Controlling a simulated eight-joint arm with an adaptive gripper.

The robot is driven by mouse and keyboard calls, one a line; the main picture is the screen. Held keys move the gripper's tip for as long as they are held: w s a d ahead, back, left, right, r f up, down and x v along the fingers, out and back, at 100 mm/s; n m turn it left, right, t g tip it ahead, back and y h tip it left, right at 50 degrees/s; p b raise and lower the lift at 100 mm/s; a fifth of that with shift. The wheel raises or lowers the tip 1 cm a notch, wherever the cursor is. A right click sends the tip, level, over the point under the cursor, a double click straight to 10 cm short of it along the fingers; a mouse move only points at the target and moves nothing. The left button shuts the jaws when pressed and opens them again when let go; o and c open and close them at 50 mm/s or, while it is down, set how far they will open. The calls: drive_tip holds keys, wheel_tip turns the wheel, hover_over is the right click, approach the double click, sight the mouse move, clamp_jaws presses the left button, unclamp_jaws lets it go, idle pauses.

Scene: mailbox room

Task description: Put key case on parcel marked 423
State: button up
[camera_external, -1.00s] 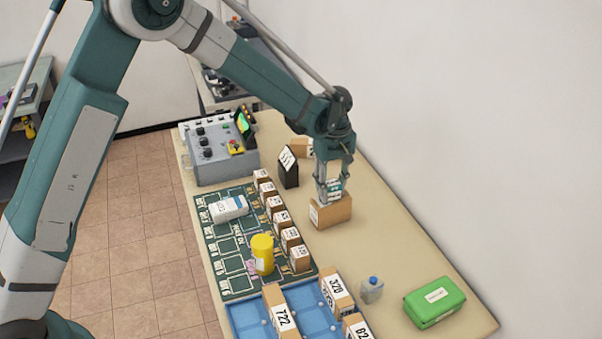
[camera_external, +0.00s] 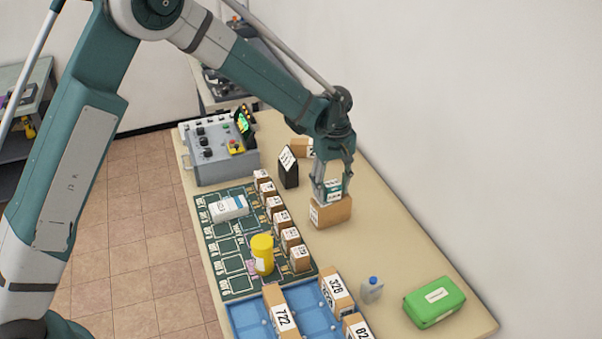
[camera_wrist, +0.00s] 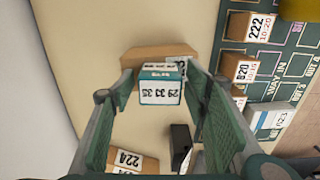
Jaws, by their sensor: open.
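A small teal-and-white case (camera_external: 334,187) with several printed numbers, which looks like the key case, rests on top of a brown cardboard parcel (camera_external: 338,212). In the wrist view the case (camera_wrist: 161,84) sits in front of the parcel (camera_wrist: 145,54). The parcel's white label is partly hidden there, and its number is too small to read in the external view. My gripper (camera_external: 333,184) is open around the case, one finger on each side. In the wrist view my gripper (camera_wrist: 161,80) shows gaps between the fingers and the case.
A black labelled box (camera_external: 289,170) stands left of the parcel. A row of small numbered boxes (camera_external: 275,205) lines a green board (camera_external: 226,262) holding a yellow canister (camera_external: 262,255). A blue tray (camera_external: 252,322), a grey bottle (camera_external: 371,290) and a green case (camera_external: 434,301) are nearer.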

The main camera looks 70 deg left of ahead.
sight(332, 184)
wheel_tip(332, 184, up, 12)
drive_tip(key=shift+b, duration=0.45)
idle(0.7)
drive_tip(key=s+d+r+m+t, duration=0.1)
drive_tip(key=s+d+r+m, duration=0.2)
drive_tip(key=s+d+r, duration=0.4)
drive_tip(key=s+d+r+m+t, duration=0.1)
drive_tip(key=s+d+r+m, duration=0.2)
drive_tip(key=d+r, duration=0.45)
drive_tip(key=s+d+r+m+t, duration=0.1)
drive_tip(key=s+d+r+m, duration=0.25)
drive_tip(key=s+d, duration=0.45)
drive_tip(key=s+d+f+m+t, duration=0.1)
drive_tip(key=s+d+m+t, duration=0.3)
drive_tip(key=s+d, duration=1.3)
drive_tip(key=s+m, duration=0.3)
drive_tip(key=m, duration=0.1)
drive_tip(key=shift+s+d+f, duration=0.2)
drive_tip(key=shift+s+d, duration=0.1)
drive_tip(key=shift+s, duration=0.05)
